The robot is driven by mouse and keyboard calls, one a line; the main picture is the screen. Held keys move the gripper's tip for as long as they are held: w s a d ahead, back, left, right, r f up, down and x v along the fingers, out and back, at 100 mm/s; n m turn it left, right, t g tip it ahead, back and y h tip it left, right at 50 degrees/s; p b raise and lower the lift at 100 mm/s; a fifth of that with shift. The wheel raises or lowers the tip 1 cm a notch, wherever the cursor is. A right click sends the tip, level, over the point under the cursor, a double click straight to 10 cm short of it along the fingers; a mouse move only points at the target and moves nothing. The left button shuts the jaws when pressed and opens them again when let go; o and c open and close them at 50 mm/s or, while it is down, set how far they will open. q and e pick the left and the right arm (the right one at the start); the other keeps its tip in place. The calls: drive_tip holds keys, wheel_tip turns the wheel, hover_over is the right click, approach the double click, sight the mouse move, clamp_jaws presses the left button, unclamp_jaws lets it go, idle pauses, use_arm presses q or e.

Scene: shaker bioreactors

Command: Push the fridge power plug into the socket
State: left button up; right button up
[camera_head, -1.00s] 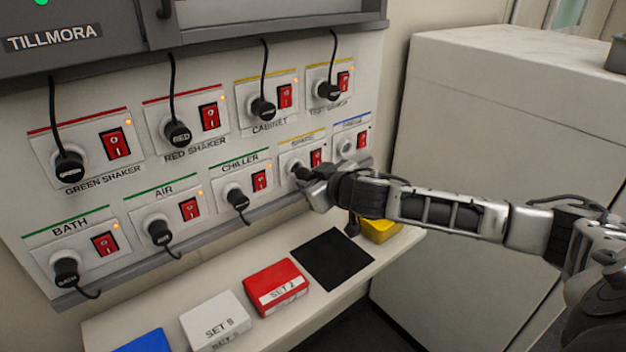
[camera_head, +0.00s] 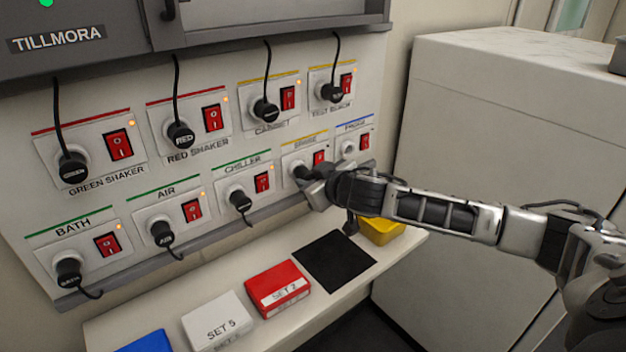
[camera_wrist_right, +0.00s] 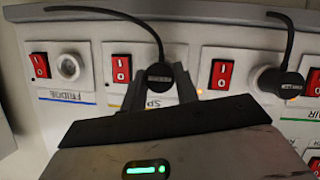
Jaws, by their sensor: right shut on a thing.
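My right gripper (camera_head: 306,178) is shut on a black plug (camera_wrist_right: 158,73) in front of the socket labelled SP..., left of the fridge socket in the head view. Gripper and plug hide most of that socket, so I cannot tell how deep the plug sits. Its cord curves away toward the fridge side. The fridge socket (camera_head: 348,147), under a blue stripe with a red switch beside it, is empty; it also shows in the right wrist view (camera_wrist_right: 69,67). The plug's cap label is too small to read. My left gripper is not in view.
Neighbouring sockets hold black plugs with cords, including the chiller plug (camera_head: 240,201). Below is a shelf with a red box (camera_head: 277,287), white box (camera_head: 216,320), black mat (camera_head: 335,262) and yellow bin (camera_head: 382,231). A large pale cabinet (camera_head: 490,150) stands at right.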

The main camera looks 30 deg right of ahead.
drive_tip(key=shift+w, duration=0.45)
idle(0.8)
drive_tip(key=o, duration=1.1)
drive_tip(key=b+v, duration=0.2)
drive_tip(key=v, duration=1.4)
